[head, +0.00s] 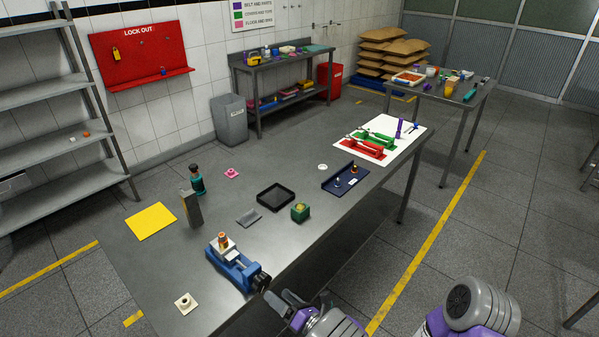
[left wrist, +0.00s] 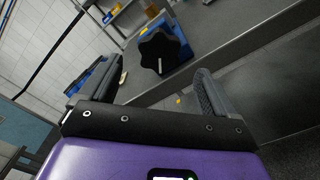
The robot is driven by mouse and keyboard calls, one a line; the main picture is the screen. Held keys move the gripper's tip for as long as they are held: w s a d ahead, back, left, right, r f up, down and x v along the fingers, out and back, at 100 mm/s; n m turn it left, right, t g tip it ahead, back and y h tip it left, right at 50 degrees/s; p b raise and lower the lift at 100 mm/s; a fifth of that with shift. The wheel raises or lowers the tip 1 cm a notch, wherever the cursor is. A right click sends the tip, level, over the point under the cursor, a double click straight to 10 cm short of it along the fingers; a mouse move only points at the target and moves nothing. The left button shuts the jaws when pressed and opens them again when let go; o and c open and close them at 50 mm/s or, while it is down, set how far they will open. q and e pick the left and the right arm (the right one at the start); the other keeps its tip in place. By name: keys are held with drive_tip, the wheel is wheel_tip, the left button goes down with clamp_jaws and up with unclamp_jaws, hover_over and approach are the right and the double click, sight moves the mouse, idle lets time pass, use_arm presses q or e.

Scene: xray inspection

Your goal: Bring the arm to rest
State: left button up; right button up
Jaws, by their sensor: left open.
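My left gripper (head: 303,299) is at the bottom middle of the head view, in front of the table's near edge. Its jaws are open, with nothing seen between them. In the left wrist view the two dark fingers stand wide apart around an empty gap (left wrist: 150,88). Beyond the gap is the black knob (left wrist: 160,50) of the blue vise (head: 232,268), which stands at the table's near edge. The vise holds a light block with a small orange-brown piece on top. A purple and grey part of my other arm shows at the bottom right, but my right gripper is not in view.
The long grey table (head: 150,262) bears a yellow sheet (head: 151,221), a black tray (head: 276,197), a green box (head: 300,212), a dark blue tray (head: 347,181) and a white mat (head: 410,134). Open floor (head: 470,240) lies right of the table.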

use_arm(q)
drive_tip(key=s+a+f+n+g+h, duration=0.4)
drive_tip(key=s+a+f+n+g, duration=0.45)
drive_tip(key=s+f+g, duration=0.35)
drive_tip(key=s+d+f+n+g+h, duration=0.25)
drive_tip(key=s+f+n+h, duration=0.35)
drive_tip(key=s, duration=0.5)
drive_tip(key=s+d+n+g+h, duration=0.1)
drive_tip(key=s+d+n+h, duration=0.35)
drive_tip(key=n, duration=0.45)
drive_tip(key=w+n+t+h, duration=0.1)
drive_tip(key=n, duration=0.3)
drive_tip(key=w+r+n+t+h, duration=0.1)
drive_tip(key=w+n+t, duration=0.1)
drive_tip(key=n, duration=0.3)
drive_tip(key=w+r+n+t+h, duration=0.1)
drive_tip(key=n+t+h, duration=0.1)
drive_tip(key=n, duration=0.3)
drive_tip(key=shift+w+d, duration=0.15)
